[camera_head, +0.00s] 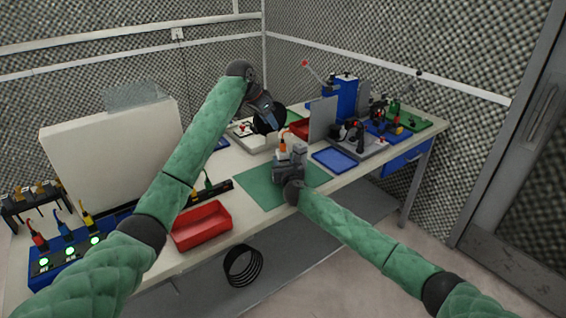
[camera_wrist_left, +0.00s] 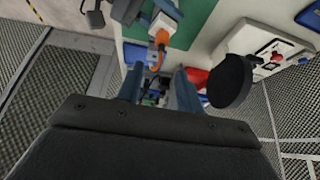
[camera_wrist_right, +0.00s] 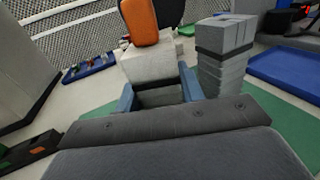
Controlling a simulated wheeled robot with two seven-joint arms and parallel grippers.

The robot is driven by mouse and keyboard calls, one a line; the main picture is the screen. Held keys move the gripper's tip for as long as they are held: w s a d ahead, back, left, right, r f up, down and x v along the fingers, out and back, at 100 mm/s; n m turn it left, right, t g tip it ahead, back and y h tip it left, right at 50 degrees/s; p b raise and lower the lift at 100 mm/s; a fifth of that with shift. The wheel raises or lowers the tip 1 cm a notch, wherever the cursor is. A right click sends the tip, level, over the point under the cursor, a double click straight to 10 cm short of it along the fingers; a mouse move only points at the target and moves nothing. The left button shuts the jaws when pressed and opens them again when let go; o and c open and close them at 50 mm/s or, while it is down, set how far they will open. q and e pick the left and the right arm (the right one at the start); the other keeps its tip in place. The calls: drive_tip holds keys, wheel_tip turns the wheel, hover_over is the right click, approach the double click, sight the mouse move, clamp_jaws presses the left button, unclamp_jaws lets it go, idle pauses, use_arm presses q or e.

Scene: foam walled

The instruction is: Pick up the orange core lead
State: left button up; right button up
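The orange core lead shows as an orange plug body on top of a white block (camera_wrist_right: 155,65); it appears in the head view (camera_head: 283,148), the left wrist view (camera_wrist_left: 162,37) and the right wrist view (camera_wrist_right: 140,22). A short orange cord hangs from it in the left wrist view. My right gripper (camera_head: 286,166) has its fingers on both sides of the white block and appears shut on it, over the green mat (camera_head: 262,190). My left gripper (camera_wrist_left: 160,88) is open and empty, its fingers apart, above and behind the orange lead.
A grey block (camera_wrist_right: 225,50) with a dark band stands right beside the white block. A blue tray (camera_head: 335,160) lies to the right, a red tray (camera_head: 202,226) to the left. A grey upright panel (camera_head: 323,118) and equipment stand behind. A large white panel (camera_head: 110,150) stands at left.

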drive_tip(key=c, duration=0.3)
use_arm(q)
drive_tip(key=shift+o, duration=0.6)
use_arm(e)
drive_tip(key=shift+c, duration=0.8)
use_arm(q)
drive_tip(key=shift+o, duration=0.7)
drive_tip(key=shift+r, duration=0.2)
drive_tip(key=w+d+r+m, duration=0.1)
drive_tip(key=d+r, duration=0.3)
drive_tip(key=r, duration=0.2)
drive_tip(key=w+d+r, duration=0.1)
drive_tip(key=d+r, duration=0.2)
drive_tip(key=r, duration=0.3)
drive_tip(key=m+g+y, duration=0.4)
drive_tip(key=m+y, duration=0.1)
drive_tip(key=m, duration=0.1)
hover_over(284, 143)
drive_tip(key=f, duration=1.8)
drive_tip(key=shift+w+d+f, duration=0.1)
drive_tip(key=shift+w+d, duration=0.1)
drive_tip(key=shift+d, duration=0.05)
drive_tip(key=shift+s+a+f, duration=0.1)
drive_tip(key=shift+f, duration=1.25)
drive_tip(key=shift+s+a+f, duration=0.1)
drive_tip(key=shift+f, duration=1.25)
